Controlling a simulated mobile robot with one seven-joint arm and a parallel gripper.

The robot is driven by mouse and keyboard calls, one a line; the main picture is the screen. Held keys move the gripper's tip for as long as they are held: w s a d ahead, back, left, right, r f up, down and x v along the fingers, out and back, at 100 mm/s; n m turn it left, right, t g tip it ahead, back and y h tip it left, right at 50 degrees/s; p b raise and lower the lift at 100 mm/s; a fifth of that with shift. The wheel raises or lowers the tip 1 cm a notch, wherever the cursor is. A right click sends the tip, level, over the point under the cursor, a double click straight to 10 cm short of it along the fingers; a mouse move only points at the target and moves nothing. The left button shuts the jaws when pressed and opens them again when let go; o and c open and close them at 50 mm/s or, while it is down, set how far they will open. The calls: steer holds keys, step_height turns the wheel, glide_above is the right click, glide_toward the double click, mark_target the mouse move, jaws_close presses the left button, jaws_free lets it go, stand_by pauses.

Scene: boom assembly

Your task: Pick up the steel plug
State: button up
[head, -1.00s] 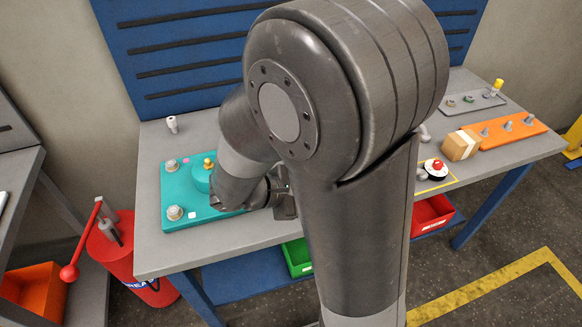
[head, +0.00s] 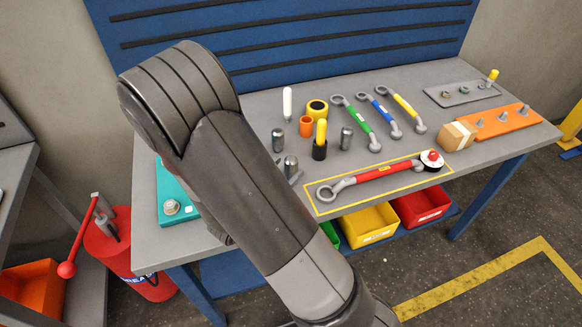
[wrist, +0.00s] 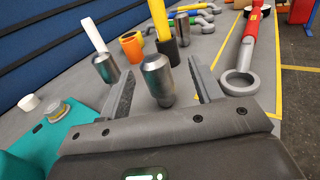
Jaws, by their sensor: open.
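The gripper is open, with gaps visible beside the plug. In the head view this plug (head: 290,165) shows just beside my arm, which hides most of the gripper. Two similar steel cylinders stand farther back: one to the left (head: 277,140) and one to the right (head: 346,137). The left one also shows in the wrist view (wrist: 106,68).
A red wrench (head: 370,175) lies in a yellow outline to the right. A white marker (head: 287,103), an orange cup (head: 306,126) and a yellow-handled tool (head: 320,140) stand behind. A teal plate (head: 172,190) is at left, partly hidden by my arm.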

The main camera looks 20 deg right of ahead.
steer(key=shift+w+a+x, duration=0.1)
steer(key=shift+w+x, duration=0.05)
steer(key=shift+x, duration=1.35)
steer(key=shift+w+a+x, duration=0.1)
steer(key=shift+w+x, duration=0.05)
steer(key=shift+x, duration=1.35)
steer(key=shift+c, duration=0.6)
steer(key=c, duration=1.1)
